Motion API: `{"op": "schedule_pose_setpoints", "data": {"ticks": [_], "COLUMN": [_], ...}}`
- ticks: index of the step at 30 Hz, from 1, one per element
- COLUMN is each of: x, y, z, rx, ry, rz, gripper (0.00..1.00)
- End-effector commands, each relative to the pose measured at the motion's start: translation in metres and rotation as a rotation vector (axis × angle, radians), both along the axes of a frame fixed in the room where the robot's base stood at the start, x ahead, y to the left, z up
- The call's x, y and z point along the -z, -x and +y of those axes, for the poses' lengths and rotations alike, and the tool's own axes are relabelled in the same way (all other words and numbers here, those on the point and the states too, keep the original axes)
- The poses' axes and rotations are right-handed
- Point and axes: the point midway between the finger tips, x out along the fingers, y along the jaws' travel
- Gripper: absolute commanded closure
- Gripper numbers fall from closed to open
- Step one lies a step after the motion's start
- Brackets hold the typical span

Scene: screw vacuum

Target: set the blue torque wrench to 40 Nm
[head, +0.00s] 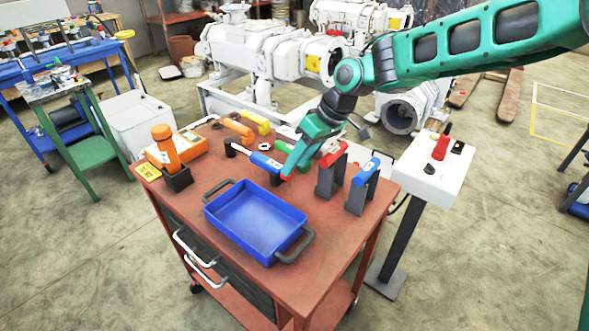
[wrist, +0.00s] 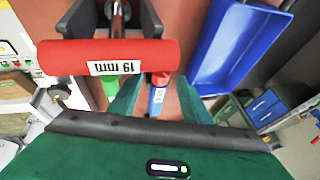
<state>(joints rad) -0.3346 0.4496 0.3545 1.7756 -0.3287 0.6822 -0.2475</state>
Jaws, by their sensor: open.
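The blue torque wrench (head: 264,161) lies on the red-brown cart top, behind the blue tray. It has a white band and a red end towards my gripper. My gripper (head: 298,166) is low over the cart beside that red end. In the wrist view, part of the wrench (wrist: 158,97) with a white label shows between my green fingers (wrist: 160,88), which are open with nothing seen held. A red handle in front hides part of the view there. The wrench's setting cannot be read, and contact with it cannot be told.
A red handle marked 19 mm (wrist: 128,57) in a grey stand is close to my gripper. A blue-handled tool (head: 367,168) stands right of it. The blue tray (head: 250,222) is in front. A green-handled tool (wrist: 109,93) lies near the wrench. A white pedestal (head: 431,180) stands right.

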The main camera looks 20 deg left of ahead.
Motion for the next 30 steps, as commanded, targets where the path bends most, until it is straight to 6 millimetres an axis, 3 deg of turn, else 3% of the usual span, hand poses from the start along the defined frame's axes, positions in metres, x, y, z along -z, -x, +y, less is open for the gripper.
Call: {"op": "schedule_pose_setpoints", "data": {"ticks": [7,18,24,30], "x": [0.024,0.028,0.028,0.028], "y": [0.003,0.003,0.003,0.003], "z": [0.012,0.015,0.014,0.014], "rx": [-0.003,-0.002,-0.001,-0.001], "ry": [0.001,0.0,0.0,0.003], "rz": [0.001,-0.001,0.0,-0.007], "gripper": [0.56,0.56,0.98,0.98]}}
